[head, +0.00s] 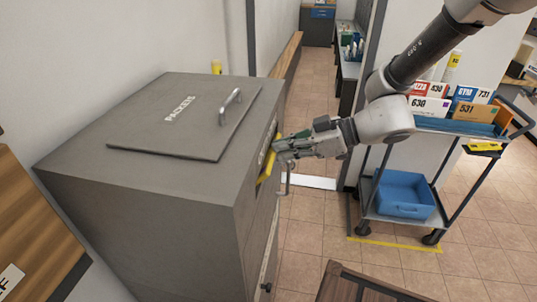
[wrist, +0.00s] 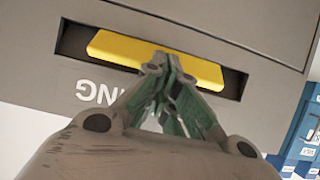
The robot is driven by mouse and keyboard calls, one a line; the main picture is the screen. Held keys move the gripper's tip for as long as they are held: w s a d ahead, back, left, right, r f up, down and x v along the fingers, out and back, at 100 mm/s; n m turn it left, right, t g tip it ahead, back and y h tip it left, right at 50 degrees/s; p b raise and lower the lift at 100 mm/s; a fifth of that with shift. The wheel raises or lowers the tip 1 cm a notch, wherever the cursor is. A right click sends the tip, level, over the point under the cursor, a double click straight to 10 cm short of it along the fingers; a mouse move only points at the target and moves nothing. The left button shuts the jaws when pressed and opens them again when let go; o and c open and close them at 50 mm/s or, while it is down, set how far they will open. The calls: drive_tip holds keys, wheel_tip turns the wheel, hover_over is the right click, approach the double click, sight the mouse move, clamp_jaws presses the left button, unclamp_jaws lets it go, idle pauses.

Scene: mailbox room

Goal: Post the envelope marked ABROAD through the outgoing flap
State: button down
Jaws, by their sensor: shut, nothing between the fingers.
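My gripper (head: 278,147) is shut and empty, its fingertips at the yellow flap (head: 266,166) on the side of the grey cabinet (head: 150,190). In the wrist view the closed fingertips (wrist: 158,62) overlap the lower edge of the yellow flap (wrist: 120,48), which sits tilted in a dark slot. Whether they press on it I cannot tell. Upside-down letters, partly hidden by my gripper, end in "ING" beside the slot. No envelope marked ABROAD can be made out in either view.
The cabinet top has a lid marked PACKETS (head: 185,115) with a metal handle. A wooden piece stands at the bottom (head: 360,285). Tiled floor lies open between.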

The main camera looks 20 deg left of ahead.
drive_tip(key=shift+s+a+f, duration=0.2)
drive_tip(key=shift+a+f, duration=0.3)
drive_tip(key=shift+f, duration=0.1)
drive_tip(key=shift+s+f, duration=0.1)
drive_tip(key=w+d, duration=0.3)
drive_tip(key=d, duration=0.8)
drive_tip(key=shift+d, duration=0.1)
idle(1.7)
